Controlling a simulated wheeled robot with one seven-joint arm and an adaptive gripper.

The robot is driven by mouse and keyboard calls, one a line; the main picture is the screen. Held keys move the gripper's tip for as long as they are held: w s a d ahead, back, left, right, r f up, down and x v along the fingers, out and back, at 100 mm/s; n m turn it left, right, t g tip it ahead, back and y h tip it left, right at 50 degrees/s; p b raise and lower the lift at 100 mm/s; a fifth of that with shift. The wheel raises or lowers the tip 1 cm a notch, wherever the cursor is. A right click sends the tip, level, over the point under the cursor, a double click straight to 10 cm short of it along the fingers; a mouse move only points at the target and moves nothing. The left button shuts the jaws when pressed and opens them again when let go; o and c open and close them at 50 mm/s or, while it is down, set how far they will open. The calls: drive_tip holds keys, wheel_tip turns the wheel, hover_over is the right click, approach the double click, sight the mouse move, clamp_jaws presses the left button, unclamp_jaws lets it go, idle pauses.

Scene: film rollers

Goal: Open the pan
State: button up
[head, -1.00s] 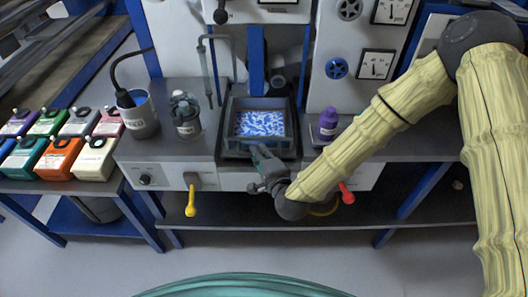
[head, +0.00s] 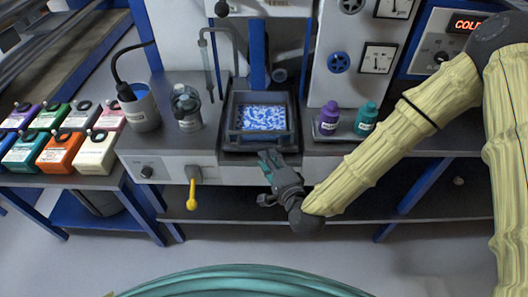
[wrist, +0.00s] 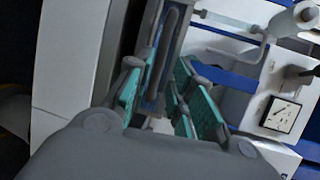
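The pan (head: 233,138) appears to be the dark square tray in the bay of the machine, with blue-and-white patterned contents (head: 262,118). My gripper (head: 268,158) is just in front of its near edge, above the pale front panel. In the wrist view my gripper (wrist: 160,100) has its two teal-padded fingers apart. A dark grey framed part (wrist: 172,45) shows beyond and between the fingertips, perhaps the pan's edge. I cannot tell whether the fingers touch it.
A yellow lever (head: 192,194) hangs from the front panel. A purple bottle (head: 328,120) and a teal bottle (head: 366,119) stand to the right.

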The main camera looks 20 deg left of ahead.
drive_tip(key=shift+v, duration=2.45)
drive_tip(key=s+d+f+n+g+h, duration=0.3)
drive_tip(key=s+d+f, duration=0.2)
drive_tip(key=d+f, duration=0.4)
drive_tip(key=s+d+f+n+g+h, duration=0.2)
drive_tip(key=s+d+f+n+g, duration=0.15)
drive_tip(key=d+f, duration=0.5)
drive_tip(key=s+d+f+n+g+h, duration=0.2)
drive_tip(key=s+d+f, duration=0.2)
drive_tip(key=s+d, duration=0.3)
drive_tip(key=s+d+f+n+g+h, duration=0.1)
drive_tip(key=s+d+f+g+h, duration=0.2)
drive_tip(key=s+d+f, duration=0.2)
drive_tip(key=s+d, duration=0.3)
drive_tip(key=d, duration=0.3)
drive_tip(key=shift+d+n, duration=0.15)
drive_tip(key=shift+n, duration=0.2)
drive_tip(key=shift+g, duration=0.25)
